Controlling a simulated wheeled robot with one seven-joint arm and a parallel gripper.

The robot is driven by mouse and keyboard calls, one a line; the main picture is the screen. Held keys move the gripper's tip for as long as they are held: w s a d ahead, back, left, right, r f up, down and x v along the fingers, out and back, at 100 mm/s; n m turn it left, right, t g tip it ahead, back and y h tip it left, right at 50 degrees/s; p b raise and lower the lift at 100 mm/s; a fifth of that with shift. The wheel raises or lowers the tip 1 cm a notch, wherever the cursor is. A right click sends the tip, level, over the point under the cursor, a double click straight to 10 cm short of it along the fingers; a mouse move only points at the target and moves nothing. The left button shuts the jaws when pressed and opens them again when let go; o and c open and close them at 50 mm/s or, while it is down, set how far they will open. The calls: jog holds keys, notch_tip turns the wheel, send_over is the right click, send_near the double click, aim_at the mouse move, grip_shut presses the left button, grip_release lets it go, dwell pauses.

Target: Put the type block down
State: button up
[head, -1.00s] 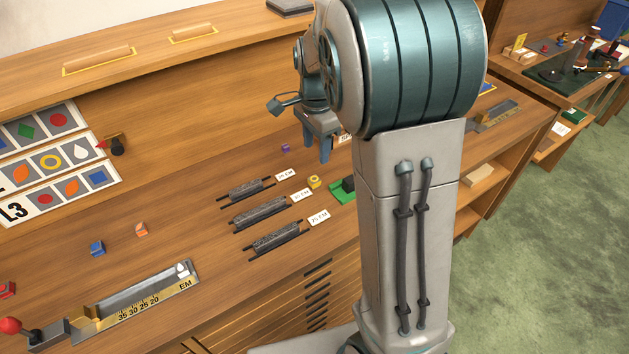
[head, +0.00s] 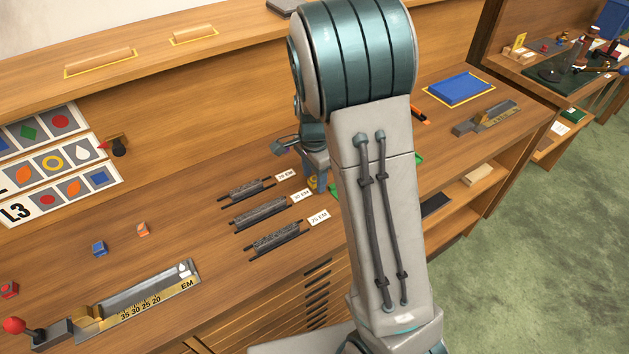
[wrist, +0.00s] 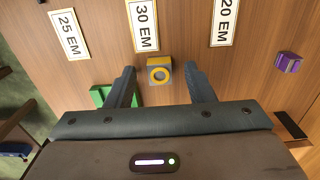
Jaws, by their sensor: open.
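A small yellow type block (wrist: 159,70) with a ring on its grey face sits on the wooden desk in the wrist view, near the 30 EM label. My gripper (wrist: 161,72) is open, with one fingertip on either side of the block and a gap on both sides. In the head view my gripper (head: 318,186) is low over the desk beside the labels, and the block (head: 312,183) is mostly hidden by it.
A purple block (wrist: 288,62) lies to the right in the wrist view, and a green object (wrist: 101,95) is partly behind the left finger. Dark racks (head: 262,212) stand left of my gripper. Blue (head: 99,248) and orange (head: 143,230) blocks lie further left, near the brass-scaled caster (head: 150,298).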

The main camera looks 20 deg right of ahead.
grip_shut()
jog(key=shift+r, duration=0.5)
jog(key=r, duration=0.2)
jog(key=d+r, duration=0.1)
jog(key=shift+s+r+b, duration=0.15)
jog(key=shift+r+b, duration=0.2)
jog(key=shift+b, duration=0.05)
jog(key=s+d+r+b, duration=0.1)
jog(key=s+d+r, duration=0.3)
jog(key=d, duration=0.6)
notch_tip(320, 180, up, 2)
jog(key=shift+r, duration=0.2)
